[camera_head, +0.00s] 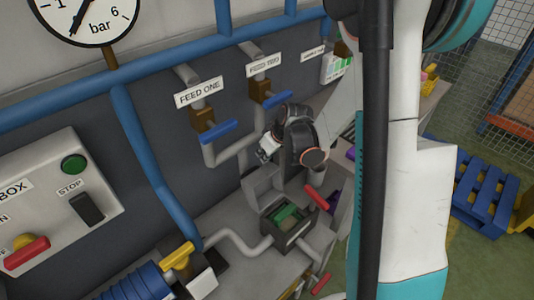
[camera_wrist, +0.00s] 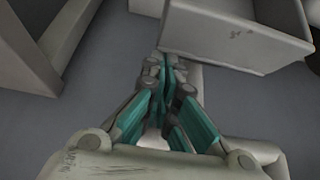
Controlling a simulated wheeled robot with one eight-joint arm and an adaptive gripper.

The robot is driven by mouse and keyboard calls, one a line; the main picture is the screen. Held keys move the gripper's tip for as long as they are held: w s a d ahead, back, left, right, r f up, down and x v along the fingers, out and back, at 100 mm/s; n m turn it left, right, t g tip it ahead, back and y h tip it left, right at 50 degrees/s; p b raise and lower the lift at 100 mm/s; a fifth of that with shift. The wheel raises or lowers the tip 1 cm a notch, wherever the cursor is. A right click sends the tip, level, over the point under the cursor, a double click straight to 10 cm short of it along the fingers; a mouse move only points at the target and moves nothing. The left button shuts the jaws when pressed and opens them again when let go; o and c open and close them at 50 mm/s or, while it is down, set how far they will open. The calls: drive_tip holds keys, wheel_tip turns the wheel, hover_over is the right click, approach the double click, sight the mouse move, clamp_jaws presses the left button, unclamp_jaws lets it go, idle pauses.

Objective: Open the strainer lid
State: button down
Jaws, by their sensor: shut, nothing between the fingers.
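The strainer (camera_head: 302,238) is a dark-rimmed grey box on the bench, and its top is open with a green insert showing inside. A grey plate (camera_head: 262,186), which looks like its lid, stands raised at the box's back left. My gripper (camera_head: 266,150) is above and behind this plate, with the dark wrist beside it. In the wrist view my gripper (camera_wrist: 166,62) has its teal-padded fingers together with nothing between them. A pale grey box-like part (camera_wrist: 235,32) lies just past the fingertips; I cannot tell whether they touch it.
Blue-handled valves (camera_head: 218,132) under the FEED ONE and FEED TWO labels are on the wall close by. Red handles (camera_head: 317,197) stand near the strainer. A grey pipe (camera_head: 240,245) runs left to a yellow-handled valve (camera_head: 177,255). A control box (camera_head: 60,200) is at left.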

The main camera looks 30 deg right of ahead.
drive_tip(key=shift+f, duration=0.1)
idle(0.3)
drive_tip(key=s, duration=0.1)
drive_tip(key=s+d+r, duration=0.1)
drive_tip(key=s, duration=0.1)
drive_tip(key=s+r, duration=0.1)
drive_tip(key=s, duration=0.1)
drive_tip(key=shift+s+d+r+p, duration=0.1)
drive_tip(key=shift+d+r+p, duration=0.05)
drive_tip(key=shift+d+p, duration=0.2)
